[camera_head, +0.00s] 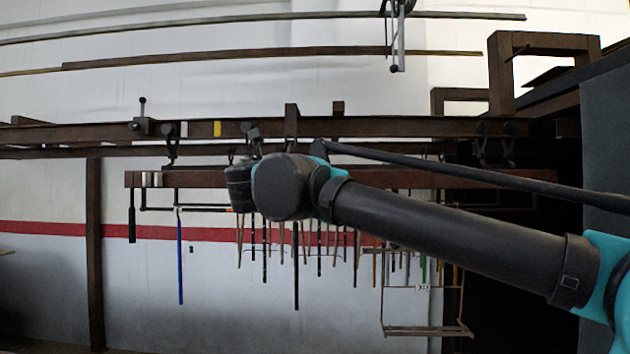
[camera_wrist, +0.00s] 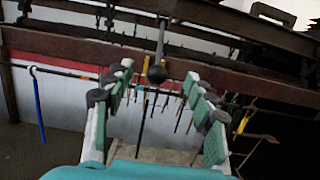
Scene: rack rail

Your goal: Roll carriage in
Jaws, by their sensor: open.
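The carriage appears to be the long brown beam (camera_head: 205,179) hung by hooks below the dark overhead rail (camera_head: 75,133), with many tools hanging under it. In the wrist view, the beam (camera_wrist: 60,46) crosses behind my fingers. A dark round knob (camera_wrist: 157,75) hangs on a short rod there. My gripper (camera_wrist: 158,78) is open, and the knob shows between its two fingertips. I cannot tell whether the knob lies within the fingers' reach or beyond it, and no contact is visible. In the head view, my wrist and arm hide the fingers and the beam's middle.
A clamp-like block with an upright handle (camera_head: 143,123) and a yellow mark (camera_head: 217,128) sit on the rail. A blue rod (camera_head: 180,260) hangs at left. A wire frame (camera_head: 428,330) hangs low at right. Dark steelwork (camera_head: 500,75) stands at upper right.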

